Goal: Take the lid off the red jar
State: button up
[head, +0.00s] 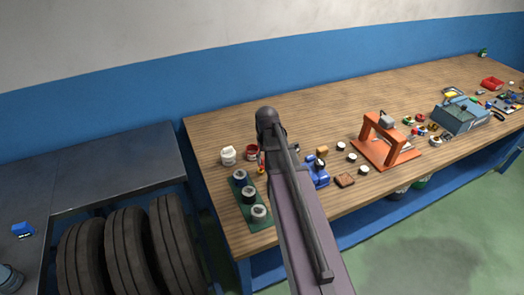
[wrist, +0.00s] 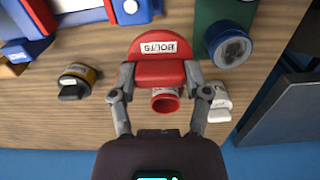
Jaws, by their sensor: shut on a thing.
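In the wrist view, my gripper (wrist: 159,69) is shut on a red lid (wrist: 160,72) with a white "BOLTS" label on it, one finger on each side. The red jar (wrist: 165,103) shows partly below the lid in the picture, with a round red rim and an open-looking mouth. The lid appears apart from the jar and hides part of it. In the head view, the red jar (head: 252,152) stands on the wooden bench, left of my arm. My gripper is mostly hidden behind my arm there.
A white jar (head: 228,155) stands beside the red jar. A green block (head: 240,192) with several round pots is in front. An orange frame (head: 382,140) stands farther right.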

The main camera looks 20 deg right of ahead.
jog(key=shift+s, duration=0.65)
jog(key=shift+d, duration=0.1)
dwell(0.3)
